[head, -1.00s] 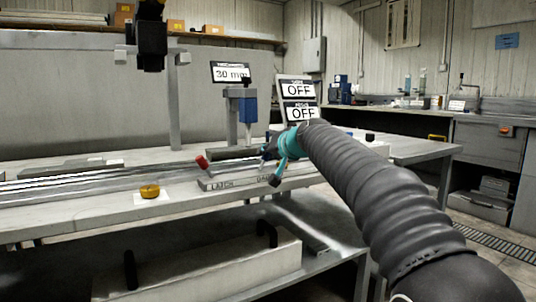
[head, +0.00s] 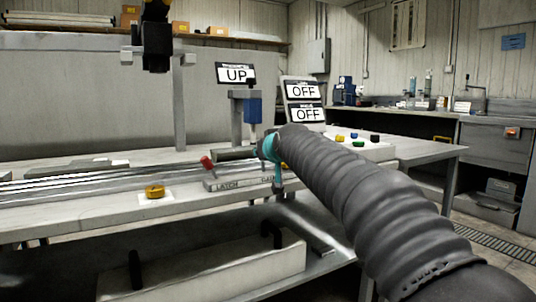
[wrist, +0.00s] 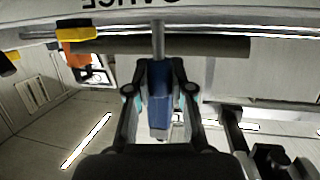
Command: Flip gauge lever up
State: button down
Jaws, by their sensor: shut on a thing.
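The gauge lever shows in the wrist view as a blue grip (wrist: 159,108) on a metal rod. My gripper (wrist: 159,75) is shut on it, one dark finger with a teal pad on each side. In the head view my gripper (head: 276,172) is at the right end of the labelled block (head: 222,185), and my arm hides the lever and most of the second label. A red-tipped lever (head: 207,163) stands tilted above the "LATCH" label. A display (head: 236,75) behind the bench reads "UP".
A yellow knob (head: 155,191) sits on the bench front, left of the block. A blue-and-grey post device (head: 252,108) stands behind the block. Two signs (head: 304,100) read "OFF". Several coloured buttons (head: 357,143) lie to the right of my arm.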

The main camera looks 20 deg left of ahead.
jog(key=shift+s+a+f+n+t+h+b, duration=0.2)
jog(key=shift+s+a+n+t+b, duration=0.3)
jog(key=shift+n, duration=0.6)
jog(key=shift+s+a+f+n+t+h+b, duration=0.15)
jog(key=shift+s+a+n+t+b, duration=0.35)
jog(key=shift+n, duration=0.6)
jog(key=shift+s+f, duration=0.1)
jog(key=c, duration=1)
grip_release()
jog(key=shift+d, duration=0.1)
jog(key=v, duration=1.2)
jog(key=shift+s+f, duration=0.1)
jog(key=shift+f, duration=0.05)
